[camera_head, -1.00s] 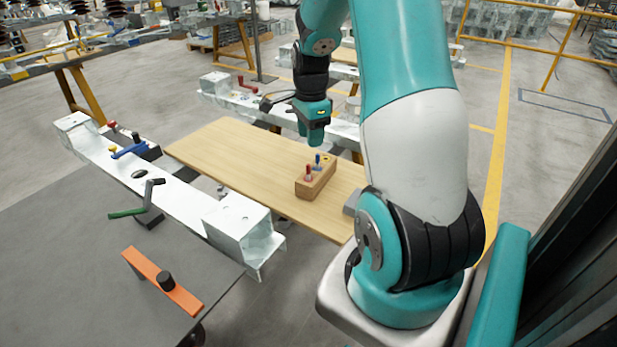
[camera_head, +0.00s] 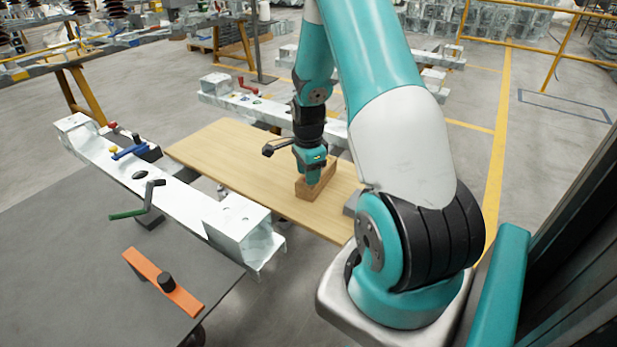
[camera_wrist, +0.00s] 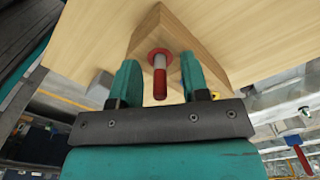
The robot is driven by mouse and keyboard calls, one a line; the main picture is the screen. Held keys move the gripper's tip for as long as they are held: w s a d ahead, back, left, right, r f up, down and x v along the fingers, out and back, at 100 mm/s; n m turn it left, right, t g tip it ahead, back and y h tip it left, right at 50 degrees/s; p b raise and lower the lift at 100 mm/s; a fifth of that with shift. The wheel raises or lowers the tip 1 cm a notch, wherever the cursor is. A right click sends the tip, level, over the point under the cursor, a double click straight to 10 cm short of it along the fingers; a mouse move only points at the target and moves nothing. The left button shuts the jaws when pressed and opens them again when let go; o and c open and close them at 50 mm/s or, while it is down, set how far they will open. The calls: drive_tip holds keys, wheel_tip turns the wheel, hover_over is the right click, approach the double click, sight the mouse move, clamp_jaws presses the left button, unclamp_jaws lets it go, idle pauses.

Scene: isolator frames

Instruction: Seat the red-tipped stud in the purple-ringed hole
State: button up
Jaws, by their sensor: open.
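The red-tipped stud (camera_wrist: 159,82) stands in the wooden block (camera_wrist: 147,32) inside a red ring in the wrist view. Its shaft is pale and its red end points toward the camera. My gripper (camera_wrist: 159,66) is open, with one finger on each side of the stud and a gap on both sides. In the head view my gripper (camera_head: 313,180) is down over the block (camera_head: 322,187) and hides the studs on it. I cannot make out a purple-ringed hole in either view.
The block stands on a wooden board (camera_head: 225,160). A white beam (camera_head: 185,198) with a dark hole, blue and green handles lies to the left. Another white beam (camera_head: 270,110) lies behind. A dark table (camera_head: 90,250) with an orange bar (camera_head: 160,280) is in front.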

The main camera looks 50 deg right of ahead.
drive_tip(key=shift+c, duration=0.4)
clamp_jaws()
